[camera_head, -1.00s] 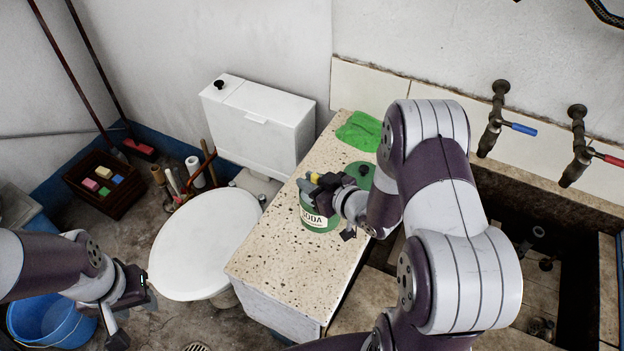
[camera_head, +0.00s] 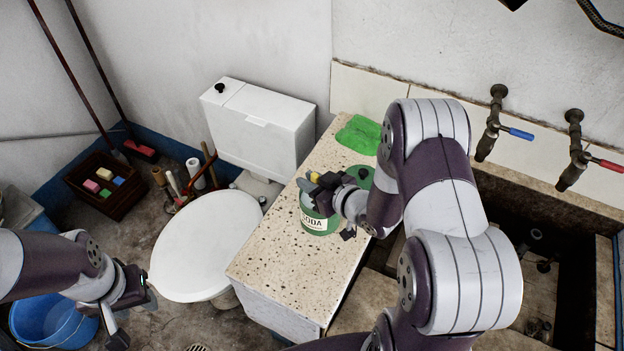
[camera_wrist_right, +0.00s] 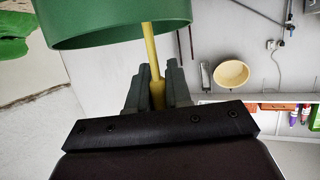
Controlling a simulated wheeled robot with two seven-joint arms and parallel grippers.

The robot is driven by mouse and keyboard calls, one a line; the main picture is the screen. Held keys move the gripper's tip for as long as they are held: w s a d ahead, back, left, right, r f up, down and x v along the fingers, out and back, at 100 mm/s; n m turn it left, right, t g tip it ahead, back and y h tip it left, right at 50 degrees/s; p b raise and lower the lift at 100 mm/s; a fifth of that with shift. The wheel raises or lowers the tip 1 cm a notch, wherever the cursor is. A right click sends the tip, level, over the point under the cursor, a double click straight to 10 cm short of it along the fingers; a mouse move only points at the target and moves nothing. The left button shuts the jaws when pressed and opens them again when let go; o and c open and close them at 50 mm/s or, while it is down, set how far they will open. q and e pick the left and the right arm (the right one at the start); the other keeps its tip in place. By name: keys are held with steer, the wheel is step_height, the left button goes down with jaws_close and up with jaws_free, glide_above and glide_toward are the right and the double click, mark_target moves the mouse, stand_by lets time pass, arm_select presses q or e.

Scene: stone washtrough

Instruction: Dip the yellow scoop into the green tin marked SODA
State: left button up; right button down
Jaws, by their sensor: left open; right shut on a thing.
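The green tin marked SODA (camera_head: 320,224) stands on the speckled counter, its top partly covered by my right gripper (camera_head: 316,186). My right gripper is shut on the yellow scoop's handle (camera_wrist_right: 154,55), which shows between the fingers (camera_wrist_right: 157,90) in the right wrist view. A small yellow bit of the scoop (camera_head: 314,176) shows in the head view. In the wrist view the handle runs up to the green tin's rim (camera_wrist_right: 120,30) and its far end is hidden there; the scoop's bowl is not visible. My left gripper (camera_head: 130,310) is open and empty at lower left.
A green disc with a dark knob (camera_head: 360,174) lies behind the gripper, partly hidden. A green cloth (camera_head: 358,134) lies at the counter's back. The counter's front (camera_head: 290,265) is bare. A toilet (camera_head: 205,245) stands left, a sink with taps (camera_head: 490,125) right.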

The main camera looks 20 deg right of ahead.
step_height(320, 180, up, 9)
steer(key=p, duration=0.7)
steer(key=shift+r, duration=0.2)
